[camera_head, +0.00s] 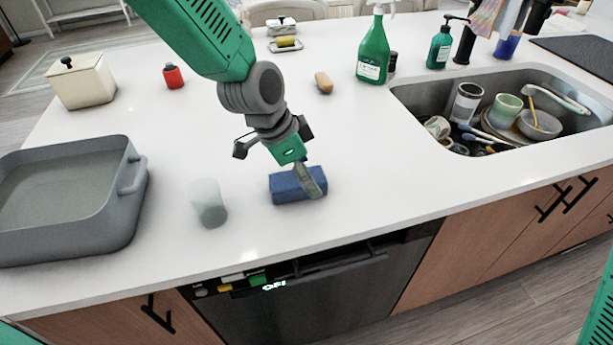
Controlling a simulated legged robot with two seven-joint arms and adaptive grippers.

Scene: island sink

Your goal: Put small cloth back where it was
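A small blue block-shaped item (286,188), which may be the folded small cloth, lies on the white counter near its front edge. My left gripper (312,181) points down at its right end, with a grey finger in front of it. The fingers overlap in this view, so I cannot tell whether they grip it. A multicoloured cloth (490,17) hangs behind the sink at the top right, cut off by the frame. My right gripper is out of view.
A frosted cup (207,203) and a grey pan (70,225) stand left of the blue item. The sink (410,97) holds several dishes. A green spray bottle (374,52) and soap bottle (440,47) stand behind it. The counter right of the blue item is clear.

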